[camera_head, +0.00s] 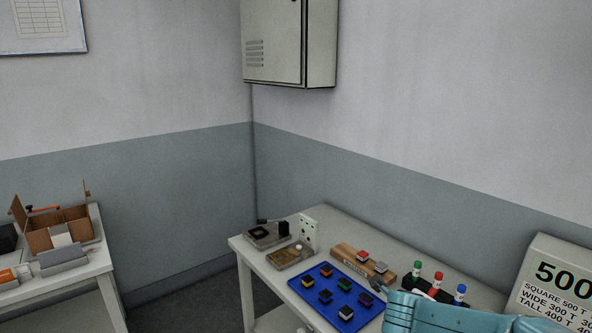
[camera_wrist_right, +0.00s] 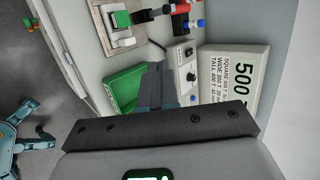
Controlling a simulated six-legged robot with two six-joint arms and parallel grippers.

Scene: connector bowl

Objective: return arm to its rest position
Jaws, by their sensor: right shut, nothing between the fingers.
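My right arm (camera_head: 430,313) shows as a light-blue link at the bottom right of the head view, in front of the right-hand table. My right gripper (camera_wrist_right: 156,72) is shut and empty in the wrist view, its dark fingers together. In that picture they overlap the edge of a green tray (camera_wrist_right: 126,90) and the side of a grey control box (camera_wrist_right: 183,70). The gap between fingers and table cannot be told. My left gripper is in neither view.
The right-hand table holds a blue tray (camera_head: 325,273) with several small coloured blocks, a wooden block (camera_head: 352,257), coloured pegs and a sign reading 500 (camera_head: 540,262). A second table (camera_head: 100,262) with a cardboard box (camera_head: 38,240) stands left. Floor lies between.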

